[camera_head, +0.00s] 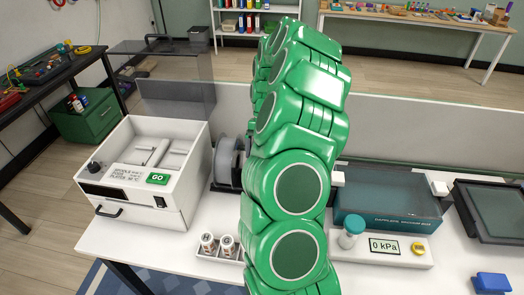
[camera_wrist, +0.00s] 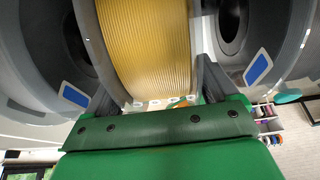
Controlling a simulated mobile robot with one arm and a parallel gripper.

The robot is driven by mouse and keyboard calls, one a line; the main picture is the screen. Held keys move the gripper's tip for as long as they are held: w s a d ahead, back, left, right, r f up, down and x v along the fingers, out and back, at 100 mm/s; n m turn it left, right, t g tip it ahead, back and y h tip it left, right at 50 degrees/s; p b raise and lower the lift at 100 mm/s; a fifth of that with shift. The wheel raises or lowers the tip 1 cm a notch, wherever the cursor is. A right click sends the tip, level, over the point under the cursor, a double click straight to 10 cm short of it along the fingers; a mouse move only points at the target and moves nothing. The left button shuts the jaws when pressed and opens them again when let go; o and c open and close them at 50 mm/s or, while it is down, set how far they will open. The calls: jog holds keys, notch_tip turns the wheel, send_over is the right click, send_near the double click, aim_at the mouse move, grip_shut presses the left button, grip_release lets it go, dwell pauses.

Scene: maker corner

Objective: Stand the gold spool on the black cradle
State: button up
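The gold spool (camera_wrist: 145,45) fills the upper middle of the wrist view, its gold winding between pale flange edges. My gripper (camera_wrist: 155,92) has one dark finger on each side of it. The fingers sit close to the flanges; whether they press on them I cannot tell. In the head view my green arm hides the gripper and the gold spool. A grey spool (camera_head: 226,160) stands left of my arm, with black parts (camera_head: 222,187) at its foot. I cannot tell whether these black parts are the cradle.
Large grey discs with blue labels flank the gold spool closely at left (camera_wrist: 30,60) and right (camera_wrist: 285,40). On the bench are a white machine (camera_head: 150,180), a white holder with small cylinders (camera_head: 215,252), and a teal vacuum box (camera_head: 385,200) behind a gauge reading 0 kPa.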

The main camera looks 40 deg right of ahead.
jog(key=shift+o, duration=0.8)
jog(key=shift+r, duration=0.1)
jog(key=shift+r, duration=0.4)
jog(key=v, duration=1.2)
jog(key=shift+r, duration=0.1)
